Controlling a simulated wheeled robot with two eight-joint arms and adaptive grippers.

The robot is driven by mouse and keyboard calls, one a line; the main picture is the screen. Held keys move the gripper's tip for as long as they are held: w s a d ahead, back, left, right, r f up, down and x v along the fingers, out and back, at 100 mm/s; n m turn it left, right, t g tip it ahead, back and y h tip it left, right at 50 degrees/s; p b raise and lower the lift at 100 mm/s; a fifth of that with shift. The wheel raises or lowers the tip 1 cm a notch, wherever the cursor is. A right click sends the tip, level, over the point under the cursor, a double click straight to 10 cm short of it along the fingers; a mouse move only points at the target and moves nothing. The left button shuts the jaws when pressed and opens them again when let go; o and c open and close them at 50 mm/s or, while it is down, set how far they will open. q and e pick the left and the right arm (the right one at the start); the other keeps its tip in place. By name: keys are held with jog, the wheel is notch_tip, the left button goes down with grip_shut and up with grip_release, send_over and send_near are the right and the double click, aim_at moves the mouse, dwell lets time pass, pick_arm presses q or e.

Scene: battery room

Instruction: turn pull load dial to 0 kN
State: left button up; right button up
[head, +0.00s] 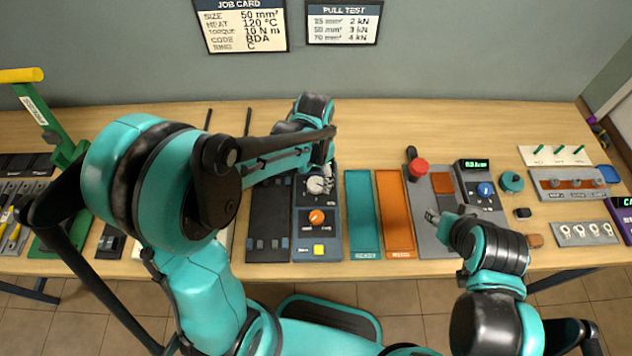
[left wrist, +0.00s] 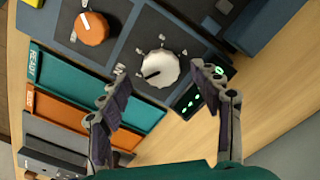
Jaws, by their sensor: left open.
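The dial unit (head: 333,231) stands on the bench in the middle of the head view. Its white dial (head: 318,185) sits above an orange dial (head: 317,217). In the left wrist view the white dial (left wrist: 157,69) has a dark pointer line and small white marks around it. A display with green digits (left wrist: 189,101) lies beside it, too small to read. My left gripper (left wrist: 162,76) is open, one finger on each side of the white dial; I cannot tell whether they touch it. In the head view the arm partly hides this gripper. My right gripper (head: 432,216) is over the grey plate, its jaws unclear.
A teal mat (head: 361,215) and an orange mat (head: 395,215) lie right of the unit. Beyond them are a red button (head: 418,168) and a meter with a blue knob (head: 485,189). A pull test card (head: 343,22) hangs on the wall. My left arm covers much of the left bench.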

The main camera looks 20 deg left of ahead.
aim_at(316, 185)
pick_arm(q)
jog(key=shift+f+b, duration=0.35)
jog(key=shift+f, duration=1.1)
jog(key=c, duration=1.2)
jog(key=shift+o, duration=0.2)
jog(key=shift+n, duration=0.4)
jog(key=n, duration=0.4)
jog(key=shift+d+n, duration=0.1)
jog(key=shift+n, duration=0.3)
jog(key=n, duration=0.6)
jog(key=shift+d+b, duration=0.1)
jog(key=shift+b, duration=0.25)
jog(key=shift+n, duration=0.3)
